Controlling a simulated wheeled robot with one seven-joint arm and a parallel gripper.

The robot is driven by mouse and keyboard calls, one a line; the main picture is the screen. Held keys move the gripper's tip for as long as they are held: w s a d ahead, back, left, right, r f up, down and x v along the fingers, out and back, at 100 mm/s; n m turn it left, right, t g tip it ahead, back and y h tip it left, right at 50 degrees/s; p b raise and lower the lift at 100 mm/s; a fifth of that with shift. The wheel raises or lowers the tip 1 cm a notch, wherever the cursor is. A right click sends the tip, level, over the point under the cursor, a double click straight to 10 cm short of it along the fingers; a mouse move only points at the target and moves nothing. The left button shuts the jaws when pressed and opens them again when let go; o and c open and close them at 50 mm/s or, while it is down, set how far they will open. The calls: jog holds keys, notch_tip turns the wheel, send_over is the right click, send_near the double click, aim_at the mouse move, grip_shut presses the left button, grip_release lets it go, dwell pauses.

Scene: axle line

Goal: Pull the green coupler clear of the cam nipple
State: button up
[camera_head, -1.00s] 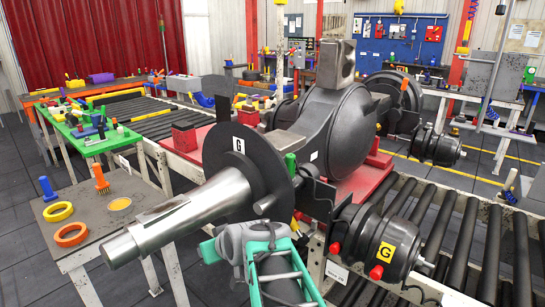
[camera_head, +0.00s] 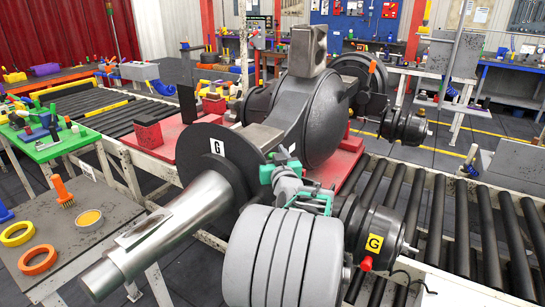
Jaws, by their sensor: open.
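The axle assembly (camera_head: 315,130) lies across the middle of the view. It has a round black plate marked G (camera_head: 217,160) and a silver shaft (camera_head: 165,235) pointing to the lower left. My gripper (camera_head: 284,170) is open, just right of the black plate, in front of the axle housing. It has teal and grey parts, and its fingertips are hard to make out. The green coupler cannot be told apart from the teal parts and seems hidden behind my gripper. The cam nipple is hidden as well. Whether my gripper touches the coupler cannot be told.
My grey ribbed arm link fills the lower middle. A black chamber with a yellow G label (camera_head: 375,243) and a red cap (camera_head: 366,263) stands close right of it. Black rollers (camera_head: 455,225) run to the right. A bench with rings (camera_head: 38,261) stands at left.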

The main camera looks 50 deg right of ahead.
jog(key=shift+w+d, duration=0.25)
jog(key=shift+w, duration=0.1)
grip_shut()
dwell(0.3)
